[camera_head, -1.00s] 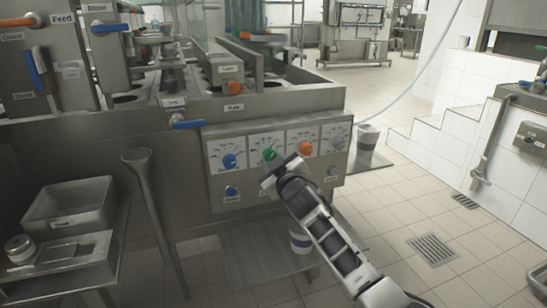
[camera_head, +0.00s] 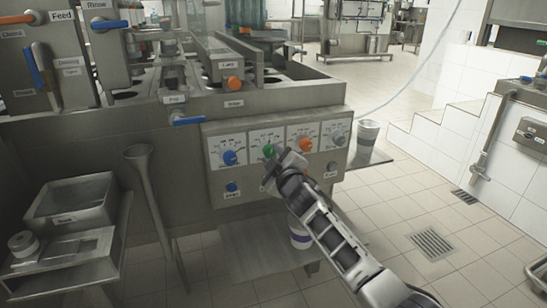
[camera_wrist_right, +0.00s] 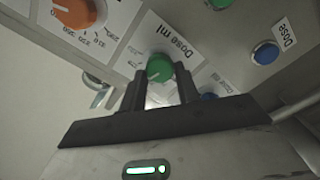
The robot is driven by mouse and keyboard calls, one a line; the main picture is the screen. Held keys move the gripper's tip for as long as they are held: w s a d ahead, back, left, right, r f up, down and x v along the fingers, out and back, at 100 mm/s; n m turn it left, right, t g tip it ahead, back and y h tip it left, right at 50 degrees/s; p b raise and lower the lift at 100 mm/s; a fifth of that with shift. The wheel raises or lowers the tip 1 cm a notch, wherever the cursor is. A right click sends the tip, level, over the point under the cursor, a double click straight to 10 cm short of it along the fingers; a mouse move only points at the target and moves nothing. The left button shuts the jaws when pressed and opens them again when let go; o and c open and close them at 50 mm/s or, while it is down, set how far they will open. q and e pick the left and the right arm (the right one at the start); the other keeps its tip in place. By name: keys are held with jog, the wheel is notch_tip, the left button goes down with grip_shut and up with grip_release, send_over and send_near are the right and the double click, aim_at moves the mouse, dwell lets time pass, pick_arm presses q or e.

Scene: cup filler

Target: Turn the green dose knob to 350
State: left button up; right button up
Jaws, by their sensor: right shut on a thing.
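The green dose knob (camera_head: 269,151) sits on the control panel of the steel machine, between a blue knob and an orange knob. In the right wrist view the green knob (camera_wrist_right: 159,68) has a white pointer line, and its dial is labelled "Dose ml"; most scale numbers are too small or covered to read. My right gripper (camera_head: 274,160) is at the panel, shut on the green knob. Its two dark fingers (camera_wrist_right: 160,88) lie on either side of the knob in the wrist view. My left gripper is not in view.
On the panel are a blue knob (camera_head: 230,158), an orange knob (camera_head: 305,145) and a grey knob (camera_head: 338,140). A blue-handled valve (camera_head: 188,121) sticks out above. The tiled floor at right is open.

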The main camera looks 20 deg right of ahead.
jog(key=shift+f, duration=0.1)
jog(key=o, duration=1)
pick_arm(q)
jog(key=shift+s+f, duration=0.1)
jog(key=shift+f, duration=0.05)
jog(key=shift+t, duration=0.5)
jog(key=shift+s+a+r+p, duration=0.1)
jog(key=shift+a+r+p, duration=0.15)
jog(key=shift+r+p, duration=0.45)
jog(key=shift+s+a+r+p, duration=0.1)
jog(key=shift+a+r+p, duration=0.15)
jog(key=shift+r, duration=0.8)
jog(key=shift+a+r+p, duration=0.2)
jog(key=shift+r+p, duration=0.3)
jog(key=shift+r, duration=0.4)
pick_arm(e)
jog(key=shift+s+d, duration=0.15)
jog(key=shift+s, duration=3.9)
jog(key=shift+s+d, duration=0.15)
jog(key=shift+s, duration=3.85)
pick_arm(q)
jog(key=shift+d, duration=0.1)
